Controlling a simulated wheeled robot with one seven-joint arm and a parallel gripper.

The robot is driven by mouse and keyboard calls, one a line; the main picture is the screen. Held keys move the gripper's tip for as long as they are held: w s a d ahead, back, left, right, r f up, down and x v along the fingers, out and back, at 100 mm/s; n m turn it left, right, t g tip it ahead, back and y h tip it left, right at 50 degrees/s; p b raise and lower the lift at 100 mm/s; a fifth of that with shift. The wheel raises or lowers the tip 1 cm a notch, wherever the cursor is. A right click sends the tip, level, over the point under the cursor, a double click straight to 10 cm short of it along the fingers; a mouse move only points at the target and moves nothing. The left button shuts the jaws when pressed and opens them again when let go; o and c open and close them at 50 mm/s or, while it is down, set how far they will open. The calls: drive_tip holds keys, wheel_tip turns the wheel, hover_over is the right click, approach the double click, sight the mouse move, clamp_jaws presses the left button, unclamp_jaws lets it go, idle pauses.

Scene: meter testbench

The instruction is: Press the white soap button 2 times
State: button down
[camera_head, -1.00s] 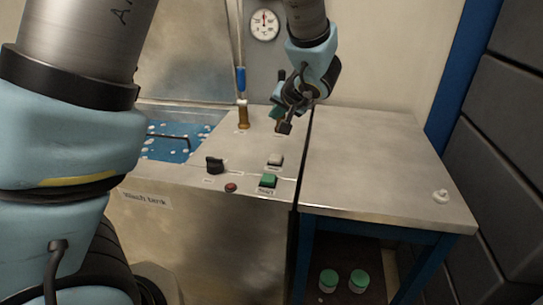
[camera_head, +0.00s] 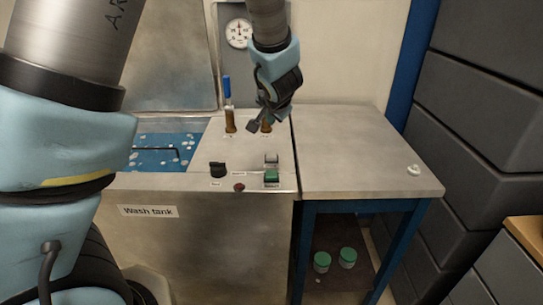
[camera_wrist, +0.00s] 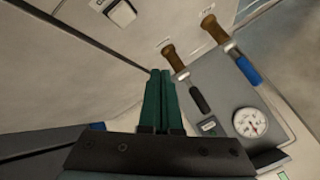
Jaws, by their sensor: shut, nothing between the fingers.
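The white button (camera_head: 271,159) is on the steel top of the wash tank bench, just behind the green button (camera_head: 271,176). It is likely also the pale square button at the top left of the wrist view (camera_wrist: 122,12); its label is too small to read. My gripper (camera_head: 253,127) is above the bench top, behind the white button and near the brown-handled levers. In the wrist view its two green fingers (camera_wrist: 161,72) are together with nothing between them. The gripper is apart from the white button.
A black knob (camera_head: 217,169) and a red button (camera_head: 239,188) sit left of the green button. The blue tank (camera_head: 165,155) lies left. The right-hand table (camera_head: 350,155) is mostly clear.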

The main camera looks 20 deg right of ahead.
drive_tip(key=b, duration=0.5)
hover_over(271, 157)
wheel_tip(271, 157, down, 7)
drive_tip(key=shift+r, duration=0.1)
drive_tip(key=shift+f+b, duration=0.9)
drive_tip(key=shift+b, duration=0.2)
drive_tip(key=shift+f+b, duration=0.85)
drive_tip(key=shift+b, duration=0.7)
idle(1.4)
drive_tip(key=shift+r, duration=0.15)
drive_tip(key=shift+s+r+p, duration=0.1)
drive_tip(key=shift+r+p, duration=0.3)
drive_tip(key=shift+r, duration=0.3)
drive_tip(key=shift+r+p, duration=1.6)
drive_tip(key=shift+r, duration=0.95)
